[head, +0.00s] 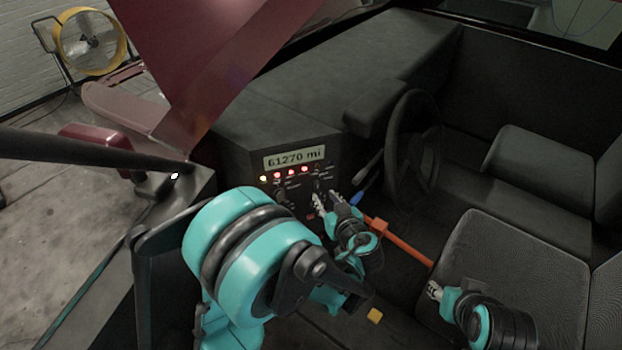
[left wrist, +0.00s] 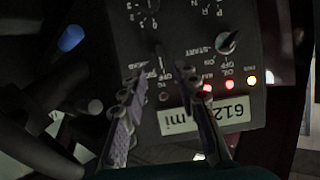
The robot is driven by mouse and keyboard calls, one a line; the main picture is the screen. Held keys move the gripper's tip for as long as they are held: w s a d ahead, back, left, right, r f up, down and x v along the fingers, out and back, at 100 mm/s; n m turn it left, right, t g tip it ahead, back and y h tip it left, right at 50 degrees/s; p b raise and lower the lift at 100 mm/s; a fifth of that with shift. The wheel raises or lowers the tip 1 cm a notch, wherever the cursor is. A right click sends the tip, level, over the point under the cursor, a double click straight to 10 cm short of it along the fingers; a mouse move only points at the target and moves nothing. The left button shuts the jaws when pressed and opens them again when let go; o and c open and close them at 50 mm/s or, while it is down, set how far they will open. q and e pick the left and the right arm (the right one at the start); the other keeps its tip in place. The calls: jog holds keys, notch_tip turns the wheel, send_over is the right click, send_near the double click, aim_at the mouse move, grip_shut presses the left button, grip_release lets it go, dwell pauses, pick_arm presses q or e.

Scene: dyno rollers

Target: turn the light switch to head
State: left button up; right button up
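The dark dashboard panel (head: 265,160) carries several knobs and shows upside down in the left wrist view (left wrist: 250,75). A knob (left wrist: 155,47) stands just ahead of my left gripper's fingertips, with small labels around it that I cannot read fully; I take it for the light switch. Its pointing direction is unclear. My left gripper (left wrist: 164,74) is open, one finger on each side of the space below that knob, with nothing between them. In the head view my left gripper (head: 327,201) is close to the panel. My right gripper (head: 434,290) is over the seat, too small to judge.
A second knob (left wrist: 228,42) labelled START is beside it. Lit indicator lamps (head: 291,172) sit under the mileage display (head: 294,158). A steering wheel (head: 397,130), a blue-tipped lever (head: 357,197) and an orange-red bar (head: 410,246) are to the right of my left gripper.

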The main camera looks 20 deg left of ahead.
aim_at(317, 188)
pick_arm(q)
jog(key=b+x, duration=0.2)
jog(key=x, duration=0.4)
jog(key=shift+f, duration=0.1)
jog(key=shift+w+a+f, duration=0.15)
jog(key=shift+w+a, duration=0.25)
jog(key=shift+w, duration=0.15)
grip_shut()
